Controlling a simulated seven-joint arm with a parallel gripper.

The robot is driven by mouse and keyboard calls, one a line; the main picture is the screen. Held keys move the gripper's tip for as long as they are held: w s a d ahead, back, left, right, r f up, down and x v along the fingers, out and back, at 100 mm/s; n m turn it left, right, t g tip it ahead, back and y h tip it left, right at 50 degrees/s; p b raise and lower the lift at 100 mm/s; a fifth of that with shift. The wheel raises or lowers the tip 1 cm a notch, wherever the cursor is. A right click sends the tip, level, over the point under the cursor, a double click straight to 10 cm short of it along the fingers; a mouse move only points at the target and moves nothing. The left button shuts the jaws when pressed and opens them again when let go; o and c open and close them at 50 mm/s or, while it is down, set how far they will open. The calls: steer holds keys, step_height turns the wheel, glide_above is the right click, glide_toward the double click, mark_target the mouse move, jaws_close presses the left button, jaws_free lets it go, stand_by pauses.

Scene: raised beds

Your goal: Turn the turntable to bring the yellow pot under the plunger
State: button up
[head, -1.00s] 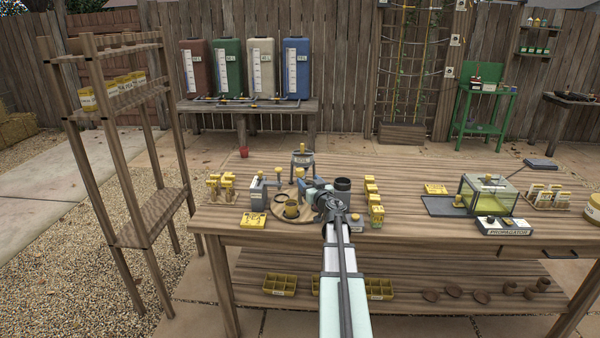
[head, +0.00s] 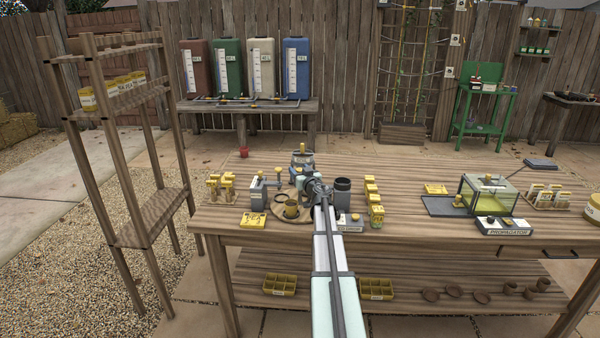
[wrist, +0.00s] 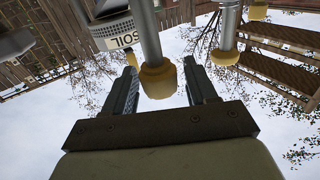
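The wooden turntable (head: 279,215) lies on the bench with the yellow pot (head: 291,209) on its front left part. A grey stand (head: 258,194) with a ring and yellow-knobbed posts is just left of it; I cannot tell which part is the plunger. My gripper (head: 303,180) is over the turntable's back right side, partly hidden by my arm. In the wrist view, seen upside down, my gripper (wrist: 163,90) is open, with a yellow knob (wrist: 158,80) on a grey post between its fingers. Gaps show on both sides. The post's base is hidden.
The soil hopper (head: 302,160) stands behind my gripper, and its label shows in the wrist view (wrist: 118,38). Yellow-topped markers (head: 221,187) are at left.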

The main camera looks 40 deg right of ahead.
steer(key=c, duration=0.8)
steer(key=shift+m+h, duration=0.3)
steer(key=shift+h, duration=0.2)
steer(key=shift+m+g+h, duration=0.5)
steer(key=shift+h, duration=0.2)
steer(key=o, duration=0.9)
steer(key=shift+o, duration=0.2)
